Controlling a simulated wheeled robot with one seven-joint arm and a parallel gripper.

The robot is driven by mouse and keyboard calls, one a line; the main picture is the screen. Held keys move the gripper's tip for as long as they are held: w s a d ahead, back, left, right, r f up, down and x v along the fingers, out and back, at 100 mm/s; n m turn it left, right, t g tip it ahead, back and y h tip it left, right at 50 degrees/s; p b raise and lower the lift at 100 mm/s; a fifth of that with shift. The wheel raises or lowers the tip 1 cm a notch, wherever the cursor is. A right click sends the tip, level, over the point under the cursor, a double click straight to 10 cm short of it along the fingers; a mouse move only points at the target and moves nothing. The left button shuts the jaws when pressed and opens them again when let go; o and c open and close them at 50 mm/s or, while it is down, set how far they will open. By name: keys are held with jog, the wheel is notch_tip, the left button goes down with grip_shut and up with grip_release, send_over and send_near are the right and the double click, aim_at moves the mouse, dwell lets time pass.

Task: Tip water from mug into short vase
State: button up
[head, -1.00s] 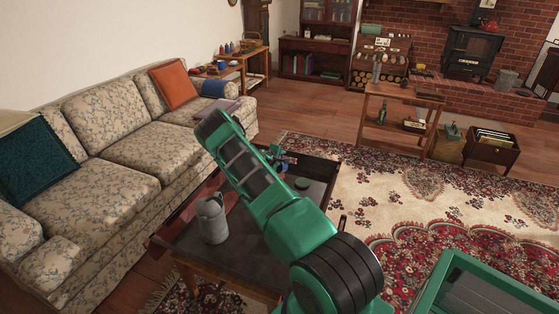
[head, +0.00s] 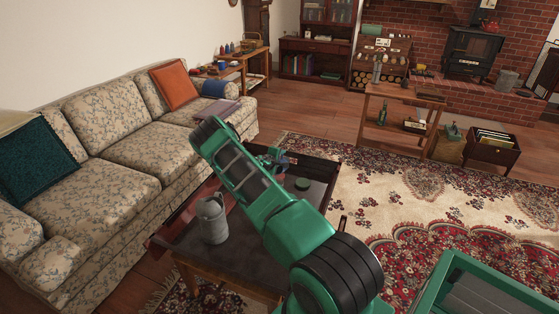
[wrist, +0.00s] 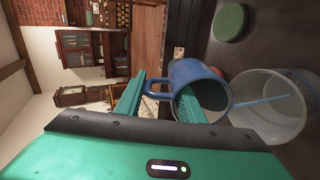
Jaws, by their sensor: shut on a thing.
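The blue mug (wrist: 198,82) is in the wrist view, held at my gripper (wrist: 160,102), which is shut on it near the handle side. One green finger shows across the mug's mouth, the other beside the handle. The mug is tilted with its mouth toward a clear short vase (wrist: 262,122). A thin pale-blue stream (wrist: 262,100) runs from the mug's rim into the vase's opening. In the head view my gripper (head: 274,158) is small over the dark coffee table (head: 262,254), and my arm hides much around it; the vase is not clear there.
A green round object (wrist: 230,22) lies near the vase; it also shows on the table in the head view (head: 302,184). A grey metal jug (head: 212,220) stands at the table's near left. A floral sofa (head: 112,145) borders the left side.

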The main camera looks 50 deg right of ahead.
jog(key=shift+s+a+r+t+h, duration=0.3)
jog(key=shift+a+r+t+h, duration=0.4)
jog(key=shift+h, duration=0.6)
dwell(1.7)
jog(key=shift+s+a+r+t+h, duration=0.2)
jog(key=shift+s+a+h, duration=0.1)
jog(key=shift+a+h, duration=0.4)
jog(key=shift+s+a+r+t+h, duration=0.25)
jog(key=shift+s+a+h, duration=0.1)
jog(key=shift+a, duration=0.55)
jog(key=shift+s+a+r+t+h, duration=0.2)
jog(key=shift+s+a+h, duration=0.1)
jog(key=shift+a+h, duration=0.4)
dwell(2.7)
